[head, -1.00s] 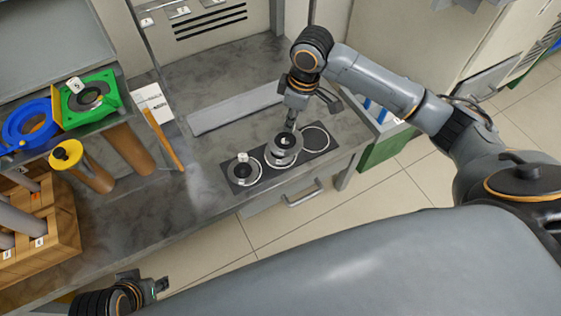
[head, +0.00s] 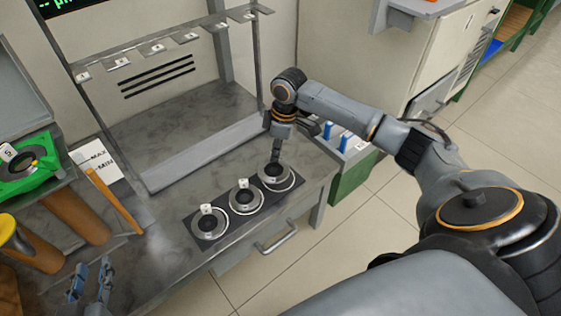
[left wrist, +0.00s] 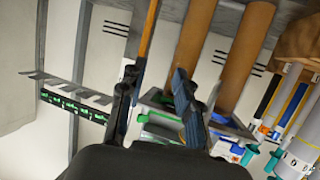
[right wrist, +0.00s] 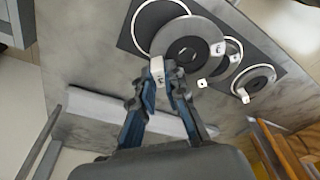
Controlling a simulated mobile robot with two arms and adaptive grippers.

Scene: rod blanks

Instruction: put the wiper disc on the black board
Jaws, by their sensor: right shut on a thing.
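The wiper disc (head: 273,172), a grey ring with a dark centre and a small white tab, is held by my right gripper (head: 277,160). In the right wrist view the fingers are shut on the tab, and the disc (right wrist: 187,45) appears just above the end ring of the black board, slightly off its white circle; any contact is unclear. The black board (head: 192,222) lies on the grey bench. Two similar discs sit in its other circles, the middle one (head: 244,199) and the left one (head: 209,224). My left gripper (head: 92,279) is open and empty at lower left.
A rack with numbered hooks (head: 163,44) stands behind the board. A long grey bar (head: 200,155) lies on the bench. An orange stick (head: 114,200), a white card, brown cylinders (head: 75,215) and a green holder (head: 30,168) are at left. A drawer handle (head: 278,236) juts from the front.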

